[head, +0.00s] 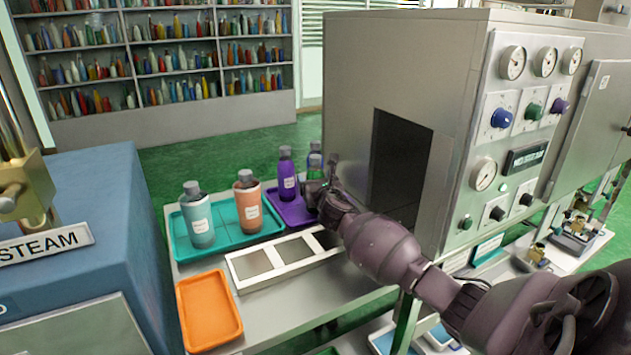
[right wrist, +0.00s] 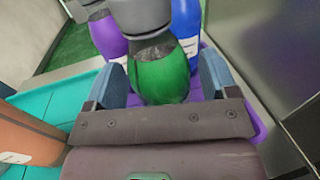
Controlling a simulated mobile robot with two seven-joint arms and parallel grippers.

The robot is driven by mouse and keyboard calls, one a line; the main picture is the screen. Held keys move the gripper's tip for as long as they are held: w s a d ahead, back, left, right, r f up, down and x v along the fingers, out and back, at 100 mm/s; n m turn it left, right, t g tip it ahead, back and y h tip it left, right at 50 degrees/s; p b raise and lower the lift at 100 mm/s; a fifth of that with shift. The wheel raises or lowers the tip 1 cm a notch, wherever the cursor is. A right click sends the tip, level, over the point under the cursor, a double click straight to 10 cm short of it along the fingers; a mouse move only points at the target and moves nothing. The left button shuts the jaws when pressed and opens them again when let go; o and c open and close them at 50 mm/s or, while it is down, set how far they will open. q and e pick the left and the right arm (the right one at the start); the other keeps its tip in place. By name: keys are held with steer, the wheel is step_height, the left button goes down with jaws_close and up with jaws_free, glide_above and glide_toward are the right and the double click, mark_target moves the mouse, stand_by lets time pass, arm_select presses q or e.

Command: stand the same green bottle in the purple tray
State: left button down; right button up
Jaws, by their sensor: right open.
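The green bottle (right wrist: 163,80) with a dark cap sits between the two open fingers of my right gripper (right wrist: 163,84), with no clear contact on the sides. In the head view my right gripper (head: 318,188) is at the purple tray (head: 292,216) and hides most of the green bottle (head: 316,172). The bottle appears upright over or in the tray; its base is hidden. A purple bottle (head: 288,178) stands in the tray to its left. A blue bottle (right wrist: 186,22) is behind it. My left gripper is not in view.
A teal tray (head: 237,238) holds a teal bottle (head: 197,218) and an orange bottle (head: 248,203). A white rack (head: 283,262) with square openings and an empty orange tray (head: 208,310) lie nearer. The steel machine (head: 400,70) with a dark opening stands right of the purple tray.

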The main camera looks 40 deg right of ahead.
steer(key=p+v, duration=0.1)
steer(key=v, duration=0.9)
steer(key=shift+r+p, duration=0.1)
steer(key=shift+p, duration=0.3)
steer(key=shift+v, duration=0.8)
steer(key=shift+d, duration=0.1)
